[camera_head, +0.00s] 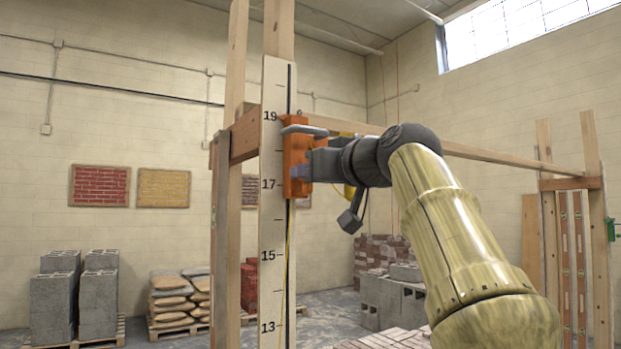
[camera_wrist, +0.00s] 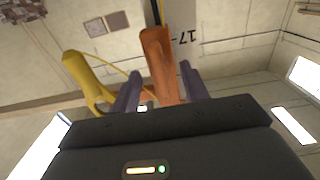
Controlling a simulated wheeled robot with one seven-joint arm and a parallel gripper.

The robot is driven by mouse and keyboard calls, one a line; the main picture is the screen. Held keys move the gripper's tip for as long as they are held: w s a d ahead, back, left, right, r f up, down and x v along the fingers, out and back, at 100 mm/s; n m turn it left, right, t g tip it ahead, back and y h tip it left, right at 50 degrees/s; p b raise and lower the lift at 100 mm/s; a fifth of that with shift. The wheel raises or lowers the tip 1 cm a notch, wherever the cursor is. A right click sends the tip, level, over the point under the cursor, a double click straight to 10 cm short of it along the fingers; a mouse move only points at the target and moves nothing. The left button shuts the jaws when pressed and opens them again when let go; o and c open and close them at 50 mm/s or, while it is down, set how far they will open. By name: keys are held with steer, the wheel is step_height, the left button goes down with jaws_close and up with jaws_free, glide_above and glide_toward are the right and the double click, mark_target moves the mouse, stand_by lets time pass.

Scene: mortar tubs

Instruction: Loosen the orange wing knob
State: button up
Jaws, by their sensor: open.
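An orange clamp block (camera_head: 295,150) sits on the pale wooden staff (camera_head: 272,225) between the marks 17 and 19 in the head view. My gripper (camera_head: 302,171) reaches it from the right. In the wrist view an orange upright piece (camera_wrist: 158,55) stands between the two purple-grey fingers of my open gripper (camera_wrist: 160,88). Gaps seem to show on both sides of it. I cannot tell whether this piece is the wing knob or the body of the clamp. The wing knob is not clearly seen in the head view, where my gripper covers part of the clamp.
A yellow curved part (camera_wrist: 88,78) stands left of the fingers in the wrist view, with a thin yellow cord. Wooden posts (camera_head: 228,200) and a rail (camera_head: 480,153) stand close around the staff. Block stacks (camera_head: 78,290) and bags (camera_head: 172,300) lie farther back.

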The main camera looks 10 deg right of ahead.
steer(key=b+v, duration=0.3)
steer(key=v, duration=1.2)
steer(key=shift+s, duration=0.25)
steer(key=shift+d, duration=0.1)
